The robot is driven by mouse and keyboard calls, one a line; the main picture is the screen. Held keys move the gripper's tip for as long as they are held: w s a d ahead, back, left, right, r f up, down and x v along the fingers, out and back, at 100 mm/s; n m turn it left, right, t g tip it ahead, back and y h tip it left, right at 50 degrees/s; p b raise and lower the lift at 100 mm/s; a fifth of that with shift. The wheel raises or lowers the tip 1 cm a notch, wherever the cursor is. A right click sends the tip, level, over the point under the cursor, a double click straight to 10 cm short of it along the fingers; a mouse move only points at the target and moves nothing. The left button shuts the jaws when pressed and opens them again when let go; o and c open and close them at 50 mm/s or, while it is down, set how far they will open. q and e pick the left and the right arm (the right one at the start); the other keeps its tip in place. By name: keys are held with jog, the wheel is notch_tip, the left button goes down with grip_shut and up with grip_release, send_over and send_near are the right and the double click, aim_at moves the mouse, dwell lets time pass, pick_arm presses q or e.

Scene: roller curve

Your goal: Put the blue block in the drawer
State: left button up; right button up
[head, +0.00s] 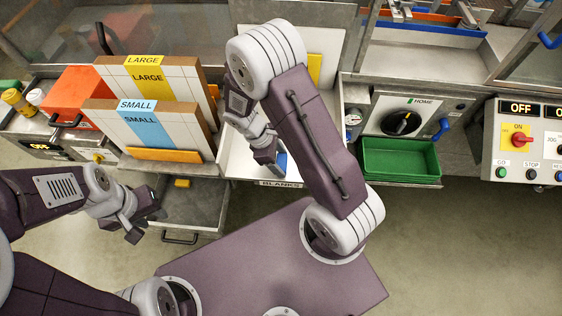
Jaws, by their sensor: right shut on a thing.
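The blue block (281,161) shows only in part, beside the fingers of my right gripper (270,158), in the white tray marked BLANKS (235,160). My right gripper is shut on it; the fingers and wrist hide most of the block. A grey drawer (205,210) stands open to the lower left of the tray, with a dark handle (180,239) on its front. A small yellow piece (182,183) shows at its back. My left gripper (147,226) is open and empty at the drawer's left side.
Upright LARGE (147,78) and SMALL (140,125) boards stand behind the drawer. An orange-red box (72,100) is at the left. A green bin (400,158) sits right of the tray, under a panel with a black knob (400,122). A switch box (517,137) is at far right.

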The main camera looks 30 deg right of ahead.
aim_at(281, 165)
jog(key=r, duration=0.2)
jog(key=s+r, duration=0.1)
jog(key=r, duration=0.1)
jog(key=shift+a+r, duration=0.1)
jog(key=shift+r, duration=0.2)
jog(key=s+a+r, duration=0.1)
jog(key=s+r, duration=0.5)
jog(key=s, duration=0.4)
jog(key=shift+s+r, duration=0.15)
jog(key=shift+s, duration=0.2)
